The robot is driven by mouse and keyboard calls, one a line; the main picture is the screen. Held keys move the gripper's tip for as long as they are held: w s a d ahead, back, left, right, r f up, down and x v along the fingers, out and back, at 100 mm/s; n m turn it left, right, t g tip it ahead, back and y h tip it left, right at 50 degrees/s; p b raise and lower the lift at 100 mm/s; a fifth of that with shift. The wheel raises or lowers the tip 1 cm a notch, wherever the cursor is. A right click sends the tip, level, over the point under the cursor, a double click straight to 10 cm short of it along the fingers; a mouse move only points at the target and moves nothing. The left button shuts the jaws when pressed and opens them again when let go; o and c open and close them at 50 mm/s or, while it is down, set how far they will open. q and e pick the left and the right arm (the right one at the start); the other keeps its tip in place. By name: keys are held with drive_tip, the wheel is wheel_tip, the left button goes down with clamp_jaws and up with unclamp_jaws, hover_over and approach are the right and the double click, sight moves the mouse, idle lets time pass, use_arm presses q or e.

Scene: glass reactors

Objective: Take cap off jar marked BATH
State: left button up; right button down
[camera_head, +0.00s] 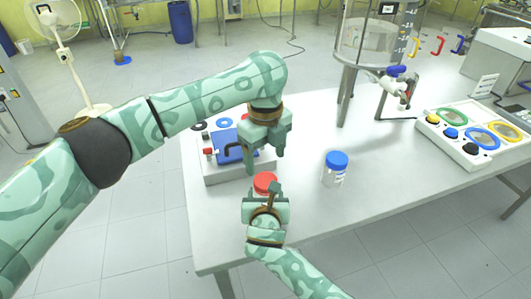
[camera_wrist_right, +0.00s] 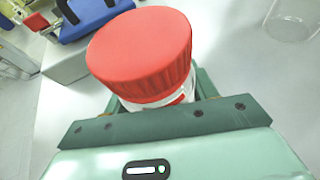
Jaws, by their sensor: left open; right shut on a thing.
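A jar with a red cap (camera_head: 265,183) is at the table's near edge; in the right wrist view the red cap (camera_wrist_right: 140,55) fills the upper middle, with a strip of white-labelled jar body (camera_wrist_right: 172,99) below it. My right gripper (camera_head: 266,196) is shut on this jar's body, under the cap. The cap is on the jar. My left gripper (camera_head: 264,160) is open and empty, pointing down just above and behind the red cap, apart from it. A second jar (camera_head: 335,176) with a blue cap (camera_head: 337,159) stands upright on the table to the right. No label is readable.
A grey box (camera_head: 225,174) with a blue panel (camera_head: 236,147) stands behind the left gripper. A glass reactor on a metal stand (camera_head: 347,95) is at the back. A button panel (camera_head: 470,155) lies at the right. The table (camera_head: 385,180) is clear around the blue-capped jar.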

sight(266, 180)
use_arm(q)
wheel_tip(266, 180, down, 7)
drive_tip(key=shift+r, duration=0.1)
drive_tip(key=shift+c, duration=0.2)
drive_tip(key=c, duration=0.9)
drive_tip(key=n, duration=0.5)
drive_tip(key=shift+c, duration=0.2)
drive_tip(key=n, duration=1.1)
drive_tip(key=shift+n, duration=0.3)
